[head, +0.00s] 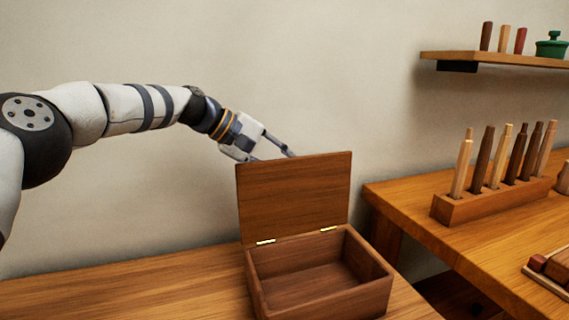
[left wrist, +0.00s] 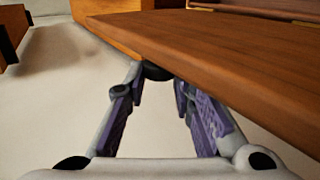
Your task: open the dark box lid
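The dark brown wooden box (head: 330,292) stands on the wooden table, its inside visible and empty. Its lid (head: 294,195) is raised, standing nearly upright on two brass hinges at the back edge. My left gripper (head: 272,153) is behind the top edge of the lid, its fingertips partly hidden by it. In the left wrist view the lid (left wrist: 235,55) slants across the top right, close to the fingers. The gripper (left wrist: 158,82) has its purple-padded fingers apart with nothing clearly between them; whether it touches the lid I cannot tell. My right gripper is not in view.
A second table (head: 410,205) at the right holds a wooden rack (head: 480,201) with several upright pegs. A wall shelf (head: 495,59) at the upper right carries pegs and a green lidded pot (head: 552,46). The table (head: 130,295) left of the box is clear.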

